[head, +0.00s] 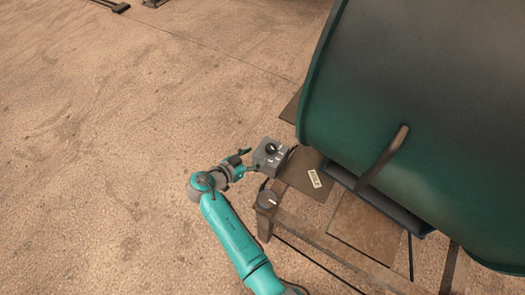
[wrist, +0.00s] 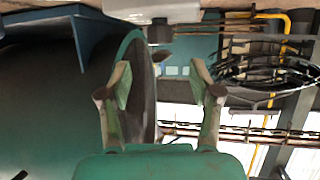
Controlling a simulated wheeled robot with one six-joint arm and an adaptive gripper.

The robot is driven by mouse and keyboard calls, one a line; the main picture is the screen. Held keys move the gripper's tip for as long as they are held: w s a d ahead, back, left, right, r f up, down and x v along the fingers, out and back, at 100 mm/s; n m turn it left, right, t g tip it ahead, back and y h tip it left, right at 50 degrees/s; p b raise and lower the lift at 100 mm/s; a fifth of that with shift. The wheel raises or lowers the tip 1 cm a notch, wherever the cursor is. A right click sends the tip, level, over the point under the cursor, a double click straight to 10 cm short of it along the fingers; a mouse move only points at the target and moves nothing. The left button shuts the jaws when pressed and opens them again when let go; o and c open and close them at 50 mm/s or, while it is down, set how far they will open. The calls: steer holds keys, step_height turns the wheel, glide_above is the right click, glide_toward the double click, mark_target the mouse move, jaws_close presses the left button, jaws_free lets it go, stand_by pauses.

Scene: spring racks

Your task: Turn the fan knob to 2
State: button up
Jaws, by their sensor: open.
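A second, round grey knob (head: 268,198) with a pale line is on the stand's front corner. I cannot tell which one is the fan knob. My gripper (head: 250,160) is open just left of the grey box, with no visible hold on it. In the wrist view its fingers (wrist: 160,85) are spread and empty, with a pale box (wrist: 165,10) and a dark knob-like part (wrist: 159,32) above them.
A large green drum (head: 420,110) fills the right side, close to the box. A wooden stand (head: 330,240) with a small label (head: 314,178) lies beneath it. Open floor (head: 100,150) is clear on the left. Pipes and coiled cables (wrist: 265,70) show behind.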

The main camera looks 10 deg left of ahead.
steer(key=shift+v, duration=1.15)
steer(key=shift+a, duration=0.1)
